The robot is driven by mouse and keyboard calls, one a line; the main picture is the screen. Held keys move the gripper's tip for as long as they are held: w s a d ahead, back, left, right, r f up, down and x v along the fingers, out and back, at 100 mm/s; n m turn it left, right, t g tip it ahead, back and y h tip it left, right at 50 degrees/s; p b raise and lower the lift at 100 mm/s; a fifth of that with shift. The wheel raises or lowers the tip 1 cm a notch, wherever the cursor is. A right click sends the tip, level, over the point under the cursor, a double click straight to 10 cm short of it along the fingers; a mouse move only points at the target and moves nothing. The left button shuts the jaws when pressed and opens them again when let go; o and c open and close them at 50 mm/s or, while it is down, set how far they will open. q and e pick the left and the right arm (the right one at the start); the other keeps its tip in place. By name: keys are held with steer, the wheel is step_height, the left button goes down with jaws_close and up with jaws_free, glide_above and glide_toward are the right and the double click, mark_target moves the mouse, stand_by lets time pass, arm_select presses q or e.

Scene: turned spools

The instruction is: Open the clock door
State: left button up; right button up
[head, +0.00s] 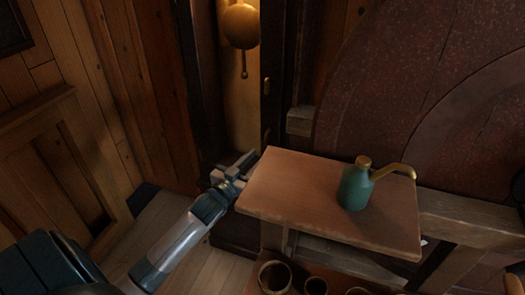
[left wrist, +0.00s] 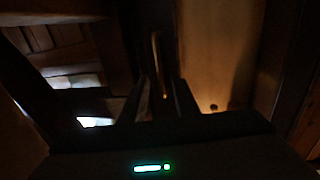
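The tall dark clock case (head: 273,60) stands at the back centre. Its lit inside (head: 240,95) shows a round brass pendulum bob (head: 240,26). I cannot tell whether the door is ajar or whether glass covers the opening. My left gripper (head: 247,160) is in front of the lower part of the case, beside the table's left corner. In the left wrist view its two dark fingers (left wrist: 164,98) stand apart, with a narrow upright strip (left wrist: 156,65) showing beyond the gap. I see nothing clearly held, and contact is unclear. My right gripper is not in view.
A wooden table (head: 290,185) close to the right of my left gripper bears a green oil can (head: 356,188) with a brass spout. Small round pots (head: 275,277) sit below it. A large reddish wheel (head: 400,75) stands behind.

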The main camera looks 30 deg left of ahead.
arm_select(q)
steer(key=shift+w+a, duration=0.1)
steer(key=shift+w, duration=2)
steer(key=shift+c, duration=0.3)
jaws_close()
